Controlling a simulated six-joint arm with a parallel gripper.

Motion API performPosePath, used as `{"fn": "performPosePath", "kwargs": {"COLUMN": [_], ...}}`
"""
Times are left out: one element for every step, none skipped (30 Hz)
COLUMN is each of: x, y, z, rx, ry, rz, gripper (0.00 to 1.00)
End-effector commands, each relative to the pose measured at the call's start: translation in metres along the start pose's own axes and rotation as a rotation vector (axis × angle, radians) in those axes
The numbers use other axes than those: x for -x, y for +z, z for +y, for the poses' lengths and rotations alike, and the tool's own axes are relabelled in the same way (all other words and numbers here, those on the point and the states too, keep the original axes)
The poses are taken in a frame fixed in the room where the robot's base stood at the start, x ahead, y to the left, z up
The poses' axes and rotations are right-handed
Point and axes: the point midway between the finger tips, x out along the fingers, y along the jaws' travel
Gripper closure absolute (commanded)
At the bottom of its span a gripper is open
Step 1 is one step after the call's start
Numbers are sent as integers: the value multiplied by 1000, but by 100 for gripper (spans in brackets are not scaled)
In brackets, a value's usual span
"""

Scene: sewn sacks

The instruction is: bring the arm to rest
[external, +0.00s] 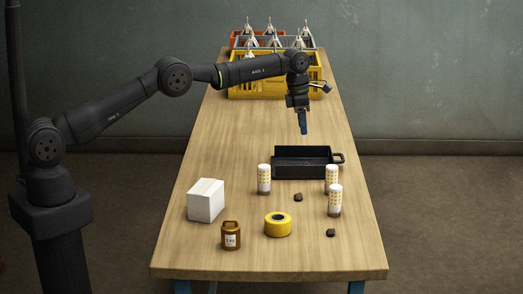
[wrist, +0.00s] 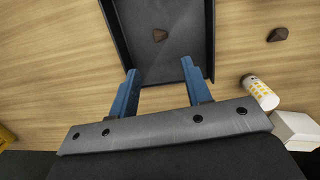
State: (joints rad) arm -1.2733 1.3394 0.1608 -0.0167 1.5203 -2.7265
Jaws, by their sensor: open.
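My gripper (external: 303,130) hangs above the wooden table, pointing down, between the yellow crate at the back and the black tray (external: 276,172). In the wrist view its two blue fingers (wrist: 158,68) stand apart with nothing between them. The black tray shows beyond the fingertips in the wrist view (wrist: 205,70), with a small brown lump (wrist: 160,35) lying in it. The lower parts of the sacks are hidden.
White-and-yellow cylinders (external: 264,179) stand around the tray. A white box (external: 206,201), a brown labelled jar (external: 231,236), a yellow roll (external: 278,225) and two dark lumps (external: 298,197) are on the near half. The table's left middle is clear.

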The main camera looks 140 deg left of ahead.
Motion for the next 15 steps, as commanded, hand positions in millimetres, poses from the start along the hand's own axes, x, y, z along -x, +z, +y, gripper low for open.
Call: {"fn": "performPosePath", "kwargs": {"x": [0,0,-1,-2,-3,-5,-8,-11,-16,-20,-25,-32,-39,-45,-53], "y": [0,0,0,0,0,0,0,0,0,0,0,-1,-1,0,0], "z": [0,0,0,0,0,0,0,0,0,0,0,0,0,0,0], "rx": [0,0,0,0,0,0,0,0,0,0,0,0,0,0,0], "ry": [0,0,0,0,0,0,-1,-1,-1,-1,-1,-1,-1,-1,-1], "rz": [0,0,0,0,1,1,1,1,2,2,2,3,3,3,3], "gripper": [55,55,55,55,55,55,55,55,55,55,55,55,55,55,55]}}
